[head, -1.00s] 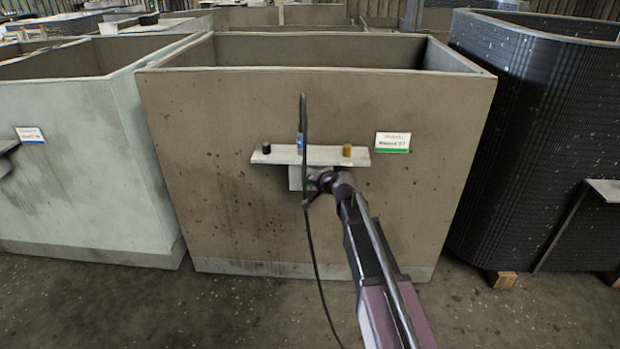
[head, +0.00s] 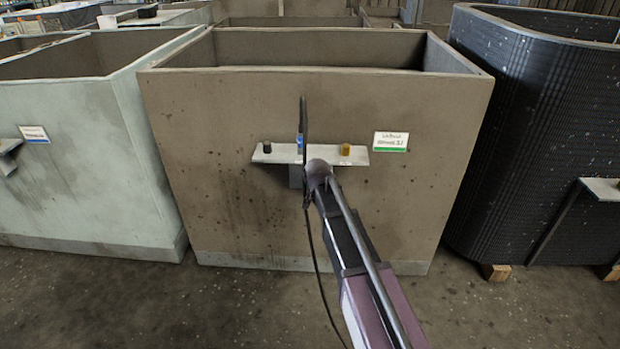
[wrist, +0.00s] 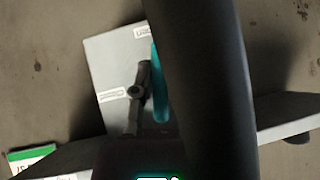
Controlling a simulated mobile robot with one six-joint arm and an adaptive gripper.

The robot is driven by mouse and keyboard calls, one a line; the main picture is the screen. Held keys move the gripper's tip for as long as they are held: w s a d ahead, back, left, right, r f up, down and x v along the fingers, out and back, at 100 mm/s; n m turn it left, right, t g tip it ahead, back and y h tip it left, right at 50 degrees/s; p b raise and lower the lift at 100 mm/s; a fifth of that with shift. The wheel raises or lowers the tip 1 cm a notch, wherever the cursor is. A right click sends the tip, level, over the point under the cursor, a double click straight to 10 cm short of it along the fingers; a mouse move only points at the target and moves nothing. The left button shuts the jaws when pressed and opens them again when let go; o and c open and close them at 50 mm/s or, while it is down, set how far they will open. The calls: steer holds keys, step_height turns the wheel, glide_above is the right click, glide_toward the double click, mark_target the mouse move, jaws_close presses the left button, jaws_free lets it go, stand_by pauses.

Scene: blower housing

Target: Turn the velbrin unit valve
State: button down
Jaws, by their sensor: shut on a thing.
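The valve is on a grey block (head: 296,176) under a small shelf on the front of the brown tank. In the wrist view the block shows as a light grey plate (wrist: 108,66) with two small white labels, too small to read. A teal bar (wrist: 158,86), which looks like the valve handle, stands along the plate. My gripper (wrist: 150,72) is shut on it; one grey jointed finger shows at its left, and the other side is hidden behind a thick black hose. In the head view my arm hides the gripper and handle.
The shelf (head: 276,153) above the valve bears a black knob (head: 267,148), a blue piece (head: 299,139) and a yellow-brown knob (head: 346,149). A green-striped sign (head: 390,141) is at the right. A pale tank (head: 85,150) and a black ribbed tank (head: 530,140) flank the brown tank (head: 220,180).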

stand_by(0.4)
steer(key=c, duration=0.7)
jaws_free()
steer(key=shift+o, duration=0.2)
steer(key=shift+f, duration=0.1)
